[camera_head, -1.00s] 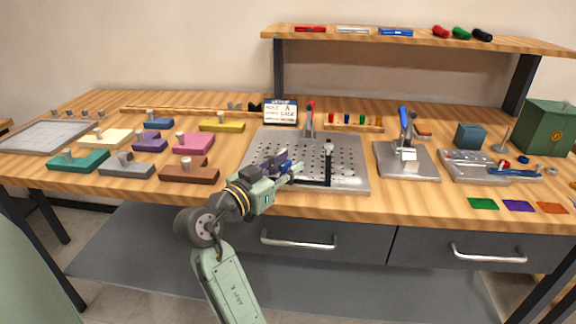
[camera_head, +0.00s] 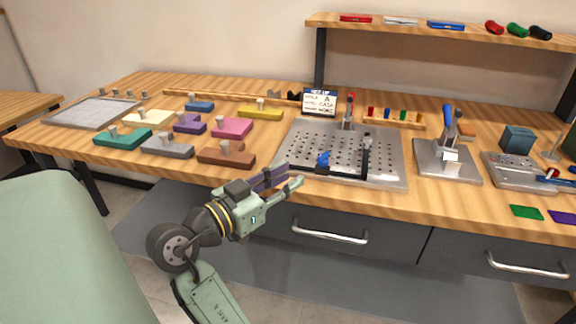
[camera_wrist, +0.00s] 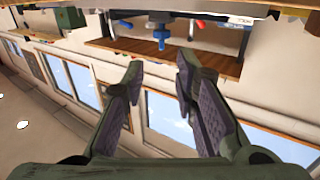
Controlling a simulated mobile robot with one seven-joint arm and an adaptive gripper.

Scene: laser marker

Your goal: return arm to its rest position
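My arm reaches up from the bottom of the head view, with my gripper (camera_head: 284,177) in front of the bench's front edge, left of the perforated metal plate. The gripper is open and empty, its two fingers apart. In the wrist view my gripper (camera_wrist: 155,75) also shows spread fingers with nothing between them. The perforated plate (camera_head: 300,135) carries a blue knob (camera_head: 323,160), a black bar and a red-handled clamp (camera_head: 349,110). The wrist view looks upside down, with the blue knob (camera_wrist: 159,36) beyond the fingertips.
The wooden bench (camera_head: 270,165) holds several coloured blocks, such as a brown one (camera_head: 226,158), left of the plate. A blue-handled press (camera_head: 447,155) stands to the right. Drawers with handles (camera_head: 330,234) lie below the edge. Open floor shows in front.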

